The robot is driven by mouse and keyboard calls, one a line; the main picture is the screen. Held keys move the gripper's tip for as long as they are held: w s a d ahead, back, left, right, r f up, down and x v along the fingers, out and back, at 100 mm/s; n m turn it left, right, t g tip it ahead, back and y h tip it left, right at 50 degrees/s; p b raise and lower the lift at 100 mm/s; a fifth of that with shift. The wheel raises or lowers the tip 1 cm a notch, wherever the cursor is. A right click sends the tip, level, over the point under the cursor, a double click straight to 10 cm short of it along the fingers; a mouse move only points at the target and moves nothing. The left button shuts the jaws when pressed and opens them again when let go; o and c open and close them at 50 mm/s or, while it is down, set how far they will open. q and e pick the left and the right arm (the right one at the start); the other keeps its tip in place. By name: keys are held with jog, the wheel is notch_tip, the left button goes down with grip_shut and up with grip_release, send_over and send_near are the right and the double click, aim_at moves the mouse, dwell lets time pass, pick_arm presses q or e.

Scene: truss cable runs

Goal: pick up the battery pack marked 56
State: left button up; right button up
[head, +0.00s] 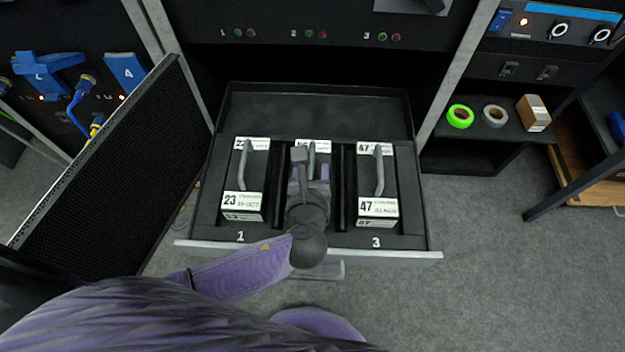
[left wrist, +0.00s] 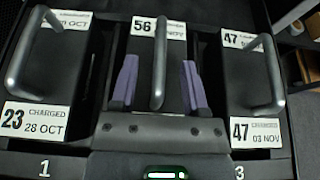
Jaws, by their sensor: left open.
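The battery pack marked 56 (left wrist: 146,48) sits in the middle slot of the open drawer, between two other packs. It has a grey bar handle (left wrist: 159,70) on top. In the head view my left gripper (head: 311,172) is over this pack and hides most of it. In the left wrist view my left gripper (left wrist: 157,85) is open, with one purple finger on each side of the handle, which stands between them. I cannot tell whether the fingers touch it. My right gripper is not in view.
The pack marked 23 (head: 252,175) sits in slot 1 and the pack marked 47 (head: 367,170) in slot 3 of the drawer (head: 420,240). An open mesh door (head: 120,160) stands at the left. Tape rolls (head: 460,116) and a small box (head: 533,112) lie on a shelf at the right.

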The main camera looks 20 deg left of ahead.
pick_arm(q)
jog(key=shift+w+a+f+b, duration=0.2)
jog(key=shift+w+f+b, duration=0.1)
jog(key=shift+w+f, duration=0.4)
jog(key=shift+w+a, duration=0.1)
jog(key=shift+w, duration=0.25)
jog(key=shift+r, duration=0.2)
grip_shut()
dwell(0.4)
